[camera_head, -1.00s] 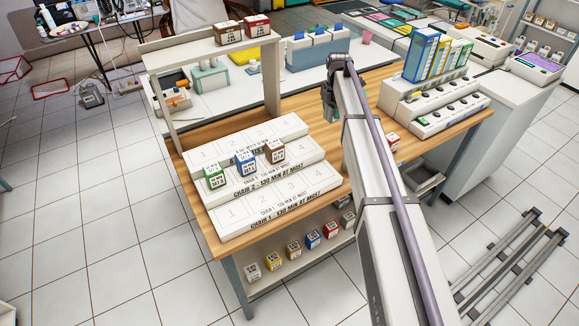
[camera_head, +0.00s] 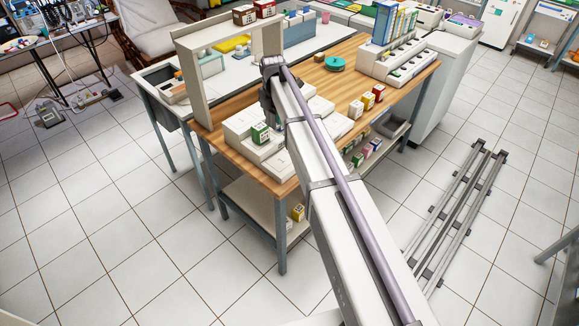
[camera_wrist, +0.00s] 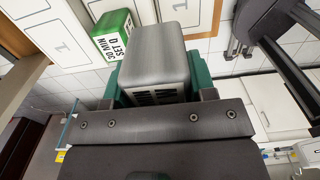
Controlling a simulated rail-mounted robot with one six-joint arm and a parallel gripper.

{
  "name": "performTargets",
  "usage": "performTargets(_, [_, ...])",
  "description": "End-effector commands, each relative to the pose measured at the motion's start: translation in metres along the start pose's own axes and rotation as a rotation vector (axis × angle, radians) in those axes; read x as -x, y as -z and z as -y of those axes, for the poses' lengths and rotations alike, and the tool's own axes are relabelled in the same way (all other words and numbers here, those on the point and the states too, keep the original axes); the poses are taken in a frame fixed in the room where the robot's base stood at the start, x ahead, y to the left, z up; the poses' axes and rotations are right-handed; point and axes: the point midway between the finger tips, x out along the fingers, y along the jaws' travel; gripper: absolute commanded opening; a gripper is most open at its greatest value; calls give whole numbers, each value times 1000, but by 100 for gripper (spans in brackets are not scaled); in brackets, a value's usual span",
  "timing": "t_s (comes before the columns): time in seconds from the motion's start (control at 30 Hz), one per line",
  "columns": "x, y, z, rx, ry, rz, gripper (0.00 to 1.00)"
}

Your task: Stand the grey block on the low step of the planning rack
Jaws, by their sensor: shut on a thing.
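My gripper (camera_wrist: 158,88) is shut on the grey block (camera_wrist: 157,62), which sits between its green pads in the wrist view. In the head view my arm hides the block and most of the gripper, above the planning rack. The rack is a white stepped stand (camera_head: 240,124) on the wooden table, and its low step (camera_head: 284,166) is at the front. A green block (camera_head: 260,133) stands on the rack's left part. It also shows in the wrist view (camera_wrist: 113,36), beyond the held block. My arm covers the rack's middle.
White (camera_head: 355,109), yellow (camera_head: 367,101) and red (camera_head: 379,93) blocks stand on the table right of the rack. A teal round item (camera_head: 335,63) lies behind. A shelf frame (camera_head: 196,90) rises at the back left. More blocks sit on the lower shelf (camera_head: 250,196).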

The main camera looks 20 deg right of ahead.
Motion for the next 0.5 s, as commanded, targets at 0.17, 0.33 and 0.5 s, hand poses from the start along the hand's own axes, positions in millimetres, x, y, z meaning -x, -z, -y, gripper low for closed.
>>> performTargets(0.17, [-42,21,37,-2,0,0,26])
performTargets(0.33, [-44,22,38,-1,0,0,26])
performTargets(0.5, [-84,22,38,-1,0,0,26])
